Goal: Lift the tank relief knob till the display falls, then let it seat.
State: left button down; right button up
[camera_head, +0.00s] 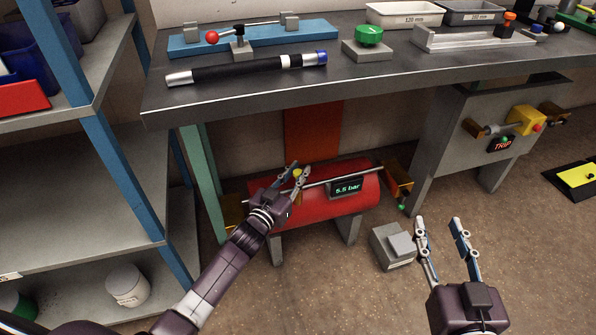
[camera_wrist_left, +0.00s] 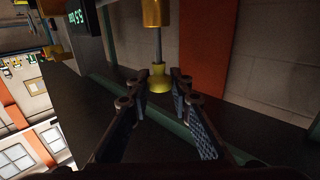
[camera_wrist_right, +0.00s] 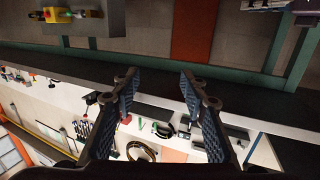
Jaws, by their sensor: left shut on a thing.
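The red tank (camera_head: 330,207) lies under the workbench on grey legs. Its display (camera_head: 347,188) reads 5.5 bar in green; the display also shows, turned and partly cut off, in the left wrist view (camera_wrist_left: 77,17). The yellow relief knob (camera_head: 297,173) is at the tank's upper left. My left gripper (camera_head: 298,171) is shut on it. In the left wrist view the knob (camera_wrist_left: 159,79) sits between my fingertips, with a metal stem running from it to a yellow fitting (camera_wrist_left: 155,13). My right gripper (camera_head: 441,221) is open and empty, right of the tank.
The workbench edge (camera_head: 350,96) overhangs the tank. A grey box (camera_head: 393,246) stands on the floor between tank and right gripper. A grey stand with a TRIP display (camera_head: 502,145) is at the right, and a shelf rack (camera_head: 72,174) at the left.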

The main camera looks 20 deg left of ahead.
pick_arm(q)
jog(key=shift+r, duration=0.25)
jog(key=c, duration=1.7)
grip_release()
jog(key=shift+c, duration=0.2)
pick_arm(e)
jog(key=shift+s+d+f+g, duration=0.1)
jog(key=shift+f+g, duration=0.15)
jog(key=shift+f, duration=0.25)
jog(key=shift+s+d+f+g, duration=0.1)
jog(key=shift+f+g, duration=0.15)
jog(key=shift+f, duration=0.25)
pick_arm(q)
jog(key=shift+s+a+f, duration=0.1)
jog(key=shift+s, duration=0.45)
jog(key=s+a, duration=0.2)
jog(key=s, duration=0.8)
jog(key=shift+s, duration=0.35)
